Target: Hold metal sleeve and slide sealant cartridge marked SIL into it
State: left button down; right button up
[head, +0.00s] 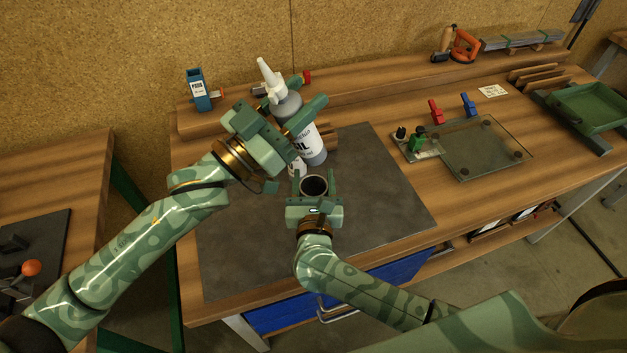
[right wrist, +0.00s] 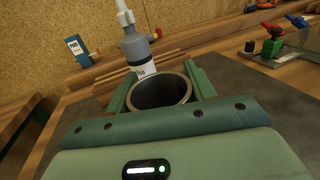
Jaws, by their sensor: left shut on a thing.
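The sealant cartridge (head: 311,147) is grey with a white label, partly covered, ending in "IL", and a white nozzle. My left gripper (head: 306,106) is shut on its upper body and holds it nozzle up, slightly tilted. The cartridge also shows in the right wrist view (right wrist: 136,48), behind the sleeve. The dark metal sleeve (head: 314,186) stands with its open mouth up between the fingers of my right gripper (head: 314,180), which is shut on it. Its round mouth shows in the right wrist view (right wrist: 160,91). The cartridge's lower end is outside the sleeve, beyond it.
A dark mat (head: 385,200) lies under both grippers, with clear room to the right. A blue labelled holder (head: 198,90) stands at the back left. A glass pane (head: 480,148) with red and blue clamps lies to the right. A green tray (head: 592,105) is far right.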

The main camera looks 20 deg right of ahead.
jog(key=c, duration=0.3)
pick_arm(q)
jog(key=shift+r, duration=0.15)
pick_arm(e)
jog(key=shift+c, duration=0.2)
pick_arm(q)
jog(key=shift+s+d+r+g+y, duration=0.1)
jog(key=shift+d+r+g+y, duration=0.15)
jog(key=shift+d+r, duration=0.25)
jog(key=shift+d+r+g+y, duration=0.15)
jog(key=shift+d+r+y, duration=0.1)
jog(key=shift+r, duration=0.45)
pick_arm(e)
jog(key=shift+a, duration=0.1)
jog(key=shift+d, duration=0.2)
pick_arm(q)
jog(key=d+f+y, duration=0.1)
jog(key=w+d+f+y, duration=0.1)
jog(key=f, duration=0.1)
jog(key=w+f+n+y, duration=0.1)
jog(key=shift+w+d+f+t, duration=0.15)
jog(key=shift+d+f+t, duration=0.15)
jog(key=shift+d, duration=0.1)
pick_arm(e)
jog(key=shift+a, duration=0.2)
jog(key=shift+d, duration=0.1)
